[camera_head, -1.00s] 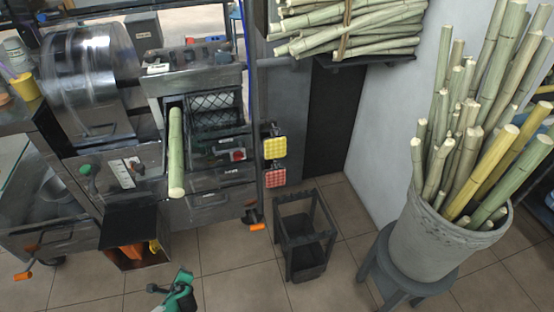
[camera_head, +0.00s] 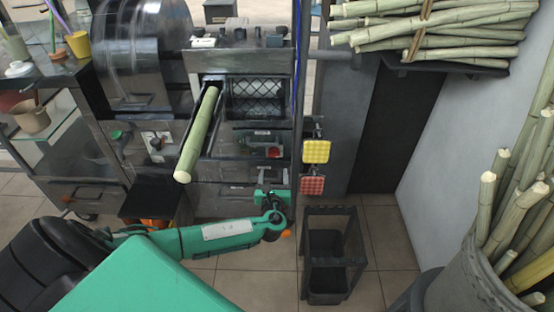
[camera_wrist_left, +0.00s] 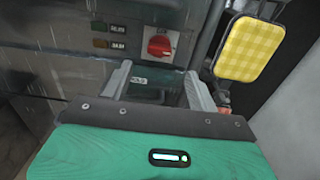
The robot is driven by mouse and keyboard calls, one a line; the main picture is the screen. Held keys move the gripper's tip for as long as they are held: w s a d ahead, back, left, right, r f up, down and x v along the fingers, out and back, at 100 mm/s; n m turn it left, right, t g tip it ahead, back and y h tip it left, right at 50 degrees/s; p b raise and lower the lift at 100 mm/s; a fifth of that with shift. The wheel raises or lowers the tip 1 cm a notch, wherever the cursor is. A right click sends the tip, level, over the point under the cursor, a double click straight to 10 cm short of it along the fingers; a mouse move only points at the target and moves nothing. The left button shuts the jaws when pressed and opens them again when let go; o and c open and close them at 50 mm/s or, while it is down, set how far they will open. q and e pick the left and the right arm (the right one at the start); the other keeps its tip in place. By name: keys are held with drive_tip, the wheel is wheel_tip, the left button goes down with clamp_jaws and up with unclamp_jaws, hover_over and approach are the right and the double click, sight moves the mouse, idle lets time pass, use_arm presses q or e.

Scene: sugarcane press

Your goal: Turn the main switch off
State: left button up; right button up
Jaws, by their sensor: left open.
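The main switch (camera_wrist_left: 159,46) is a round red knob on a pale square plate on the machine's dark front panel. In the head view it is a small red spot (camera_head: 273,152) right of the sugarcane stalk. My left gripper (camera_wrist_left: 158,80) is open and empty, with its two grey fingers apart just below the switch in the wrist view. A gap shows between the fingertips and the knob. In the head view the left gripper (camera_head: 270,191) is in front of the lower panel. The exact angle of the knob is hard to tell. My right gripper is not in view.
A dark stool-like frame (camera_head: 333,255) stands on the floor.

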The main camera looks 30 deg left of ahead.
sight(274, 154)
use_arm(q)
drive_tip(key=b+x, duration=0.1)
drive_tip(key=x, duration=0.6)
drive_tip(key=shift+w+a, duration=0.2)
drive_tip(key=shift+w, duration=0.05)
drive_tip(key=shift+w+a, duration=0.25)
drive_tip(key=shift+w, duration=0.15)
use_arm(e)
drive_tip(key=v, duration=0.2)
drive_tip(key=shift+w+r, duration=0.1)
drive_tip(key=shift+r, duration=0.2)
use_arm(q)
drive_tip(key=c, duration=1)
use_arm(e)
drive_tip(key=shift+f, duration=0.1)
